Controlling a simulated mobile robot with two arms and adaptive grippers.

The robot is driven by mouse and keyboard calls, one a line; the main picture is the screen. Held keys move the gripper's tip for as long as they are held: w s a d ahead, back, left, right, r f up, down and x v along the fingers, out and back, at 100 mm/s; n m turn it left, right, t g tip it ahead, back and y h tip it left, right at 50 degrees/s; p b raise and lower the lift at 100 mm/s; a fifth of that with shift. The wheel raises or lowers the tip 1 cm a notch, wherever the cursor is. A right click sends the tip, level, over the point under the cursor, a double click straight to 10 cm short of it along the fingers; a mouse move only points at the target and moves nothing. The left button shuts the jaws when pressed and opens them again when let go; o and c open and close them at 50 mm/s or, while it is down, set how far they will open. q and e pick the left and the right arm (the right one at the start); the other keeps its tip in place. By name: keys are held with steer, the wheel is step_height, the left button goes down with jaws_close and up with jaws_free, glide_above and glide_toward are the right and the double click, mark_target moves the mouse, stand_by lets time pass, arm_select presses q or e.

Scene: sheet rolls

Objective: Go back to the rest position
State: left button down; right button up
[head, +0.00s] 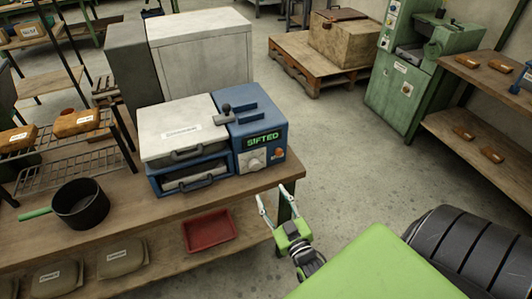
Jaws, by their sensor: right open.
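My right gripper (275,205) is open and empty. It is in front of the wooden bench (150,208), close to the bench's right end, with its two thin fingers spread apart and pointing away from me. I cannot tell from this one view whether a finger touches the bench edge. My left gripper is not in view.
On the bench stand a blue and white machine (205,142) with a lit "SIFTED" display and a dark pot (80,204). A red tray (209,231) is on the lower shelf. A green machine (405,85) stands at the back right. Grey floor (345,150) is clear between.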

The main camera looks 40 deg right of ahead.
steer(key=shift+f, duration=0.1)
steer(key=s+a+f+g+y, duration=0.1)
steer(key=s+a+f+g, duration=0.3)
steer(key=f, duration=0.6)
steer(key=s+a+f+n+g+y, duration=0.1)
steer(key=s+a+f+g+y, duration=0.15)
steer(key=s+f, duration=0.55)
steer(key=s+a+f+g+y, duration=0.15)
steer(key=a+f, duration=0.25)
steer(key=f, duration=0.8)
steer(key=s+f+g, duration=0.4)
steer(key=s+f, duration=0.2)
steer(key=s, duration=0.7)
steer(key=s+f+n+g+b, duration=0.1)
steer(key=s+f+g, duration=0.3)
steer(key=s, duration=0.9)
step_height(320, 180, down, 3)
steer(key=shift+a+r+n+h, duration=0.1)
steer(key=shift+a+n+h, duration=0.15)
steer(key=shift+n+h, duration=0.05)
